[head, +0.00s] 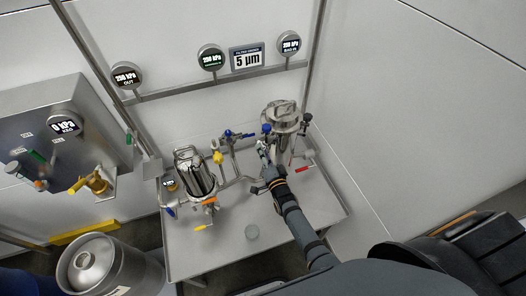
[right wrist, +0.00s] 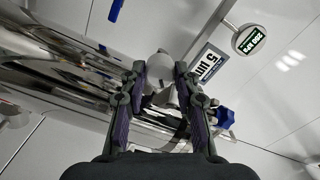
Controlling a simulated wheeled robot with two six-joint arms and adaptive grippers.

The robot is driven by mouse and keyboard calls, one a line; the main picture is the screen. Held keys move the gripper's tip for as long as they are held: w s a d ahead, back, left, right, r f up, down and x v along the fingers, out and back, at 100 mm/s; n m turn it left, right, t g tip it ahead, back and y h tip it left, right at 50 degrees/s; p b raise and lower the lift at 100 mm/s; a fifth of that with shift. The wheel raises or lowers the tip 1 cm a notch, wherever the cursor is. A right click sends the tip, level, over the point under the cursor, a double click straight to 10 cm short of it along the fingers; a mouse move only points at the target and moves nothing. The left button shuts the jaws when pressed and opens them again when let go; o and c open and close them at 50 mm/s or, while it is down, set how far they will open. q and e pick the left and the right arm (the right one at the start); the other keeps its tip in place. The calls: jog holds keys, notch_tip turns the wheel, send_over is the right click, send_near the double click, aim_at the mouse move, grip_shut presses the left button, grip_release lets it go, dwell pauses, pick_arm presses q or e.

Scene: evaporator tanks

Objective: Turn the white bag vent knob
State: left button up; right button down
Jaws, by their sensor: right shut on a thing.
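The white bag vent knob (right wrist: 159,66) shows in the right wrist view as a pale round knob between the two fingertips of my right gripper (right wrist: 160,82). The fingers are shut on it from both sides. In the head view my right gripper (head: 266,162) reaches the front of the steel bag filter housing (head: 283,117) on the right of the bench. The knob is small and mostly hidden by the fingers there, so its turn angle cannot be told. My left gripper is not in view.
Blue-handled valves (head: 228,134) and a yellow knob (head: 217,157) stand left of my right gripper. A second steel filter housing (head: 197,172) is farther left. A red handle (head: 294,184) is close on the right.

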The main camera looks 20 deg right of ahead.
dwell(0.3)
jog(key=c, duration=1.3)
grip_release()
jog(key=shift+o, duration=0.2)
jog(key=s, duration=1.2)
jog(key=shift+d, duration=0.25)
